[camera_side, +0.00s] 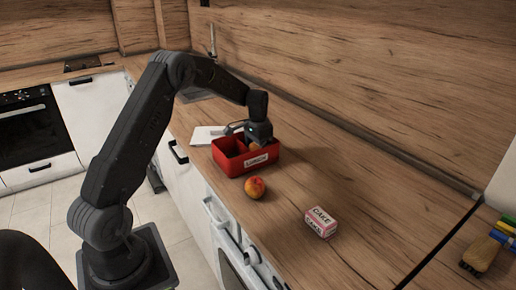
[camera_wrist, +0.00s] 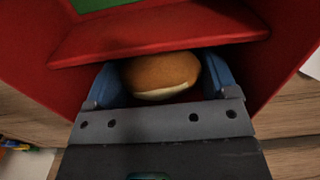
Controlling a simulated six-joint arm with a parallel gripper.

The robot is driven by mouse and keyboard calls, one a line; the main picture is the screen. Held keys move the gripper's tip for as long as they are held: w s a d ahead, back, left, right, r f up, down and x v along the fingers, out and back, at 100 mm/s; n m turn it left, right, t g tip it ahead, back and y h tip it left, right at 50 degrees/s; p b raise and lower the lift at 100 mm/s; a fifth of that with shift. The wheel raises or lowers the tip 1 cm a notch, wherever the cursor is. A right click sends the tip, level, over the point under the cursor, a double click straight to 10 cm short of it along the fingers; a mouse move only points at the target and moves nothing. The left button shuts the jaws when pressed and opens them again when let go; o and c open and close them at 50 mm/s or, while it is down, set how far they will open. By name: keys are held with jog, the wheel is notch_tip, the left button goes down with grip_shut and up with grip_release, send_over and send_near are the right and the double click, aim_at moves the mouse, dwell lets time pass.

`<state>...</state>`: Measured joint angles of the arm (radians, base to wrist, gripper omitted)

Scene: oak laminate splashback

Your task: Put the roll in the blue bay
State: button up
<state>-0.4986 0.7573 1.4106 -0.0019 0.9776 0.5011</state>
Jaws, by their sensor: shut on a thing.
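The roll (camera_wrist: 160,76), golden brown with a pale underside, is held between the two blue fingers of my gripper (camera_wrist: 158,84). In the side view my gripper (camera_side: 257,136) points down into the right part of the red lunch box (camera_side: 232,167), which is labelled LUNCH. In the wrist view a red divider wall (camera_wrist: 150,38) runs just beyond the roll, and a green bay floor (camera_wrist: 100,4) shows past it. The floor under the roll is hidden, so I cannot see its colour or whether the roll touches it. No blue bay floor is visible.
A peach (camera_side: 254,187) sits on the wooden counter in front of the box. A cake carton (camera_side: 320,222) lies further right. A white flat item (camera_side: 206,135) is behind the box's left. A brush (camera_side: 482,253) lies at the far right. The counter's right middle is clear.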

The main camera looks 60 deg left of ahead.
jog(key=shift+f, duration=0.15)
jog(key=o, duration=0.6)
notch_tip(320, 180, up, 12)
jog(key=s+d+r+t, duration=0.1)
jog(key=s+d+r, duration=0.3)
jog(key=d+r, duration=0.35)
jog(key=s+d+r+t, duration=0.3)
jog(key=s+d, duration=1.1)
jog(key=s, duration=0.1)
jog(key=shift+t, duration=0.8)
jog(key=s+d+f, duration=0.1)
jog(key=s, duration=0.2)
jog(key=s+d+f, duration=0.1)
jog(key=s, duration=0.1)
jog(key=s+d+f, duration=0.1)
jog(key=s+d, duration=0.1)
jog(key=s, duration=0.1)
jog(key=shift+s+f, duration=0.25)
jog(key=shift+s, duration=0.1)
